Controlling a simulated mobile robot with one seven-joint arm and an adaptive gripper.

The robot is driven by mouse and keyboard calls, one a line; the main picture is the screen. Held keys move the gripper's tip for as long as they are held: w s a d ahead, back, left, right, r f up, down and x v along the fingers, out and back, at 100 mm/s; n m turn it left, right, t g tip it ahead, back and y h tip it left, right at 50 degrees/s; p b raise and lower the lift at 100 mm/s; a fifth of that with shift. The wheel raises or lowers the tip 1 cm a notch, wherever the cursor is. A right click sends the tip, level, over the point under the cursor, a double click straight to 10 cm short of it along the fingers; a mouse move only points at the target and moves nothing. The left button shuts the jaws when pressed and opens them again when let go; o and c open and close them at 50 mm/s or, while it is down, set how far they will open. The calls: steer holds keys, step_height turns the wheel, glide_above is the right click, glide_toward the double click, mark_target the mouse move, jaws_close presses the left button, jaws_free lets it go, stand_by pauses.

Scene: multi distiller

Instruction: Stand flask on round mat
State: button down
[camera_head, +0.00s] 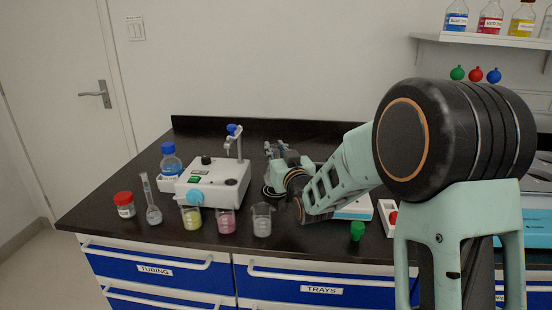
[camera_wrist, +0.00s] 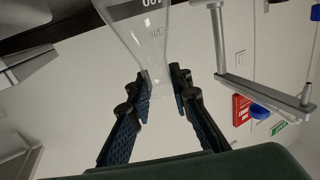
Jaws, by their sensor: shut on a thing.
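In the wrist view, my gripper (camera_wrist: 164,88) is shut on a clear conical flask (camera_wrist: 148,38) with printed volume marks. The fingers sit either side of its narrow neck; its wide body runs off the top of the picture. In the head view, my gripper (camera_head: 276,160) is at the far side of the counter, beyond my forearm and right of the white device. The flask is hard to make out there. A dark round edge (camera_head: 269,193) shows beside my wrist. It may be the round mat, but my arm hides much of it.
A white device (camera_head: 213,184) with an upright rod stands left of my gripper. A blue-capped bottle (camera_head: 171,161), red-capped jar (camera_head: 124,205), long-necked flask (camera_head: 152,214) and yellow (camera_head: 191,216), pink (camera_head: 226,219) and clear (camera_head: 262,222) beakers stand nearby. A green bulb (camera_head: 357,231) is near the front edge.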

steer(key=shift+f, duration=1.1)
steer(key=shift+f+b, duration=0.2)
steer(key=shift+b, duration=0.1)
steer(key=c, duration=1.8)
jaws_free()
steer(key=shift+o, duration=0.2)
steer(key=shift+r, duration=0.15)
steer(key=v, duration=1.2)
steer(key=shift+p, duration=0.35)
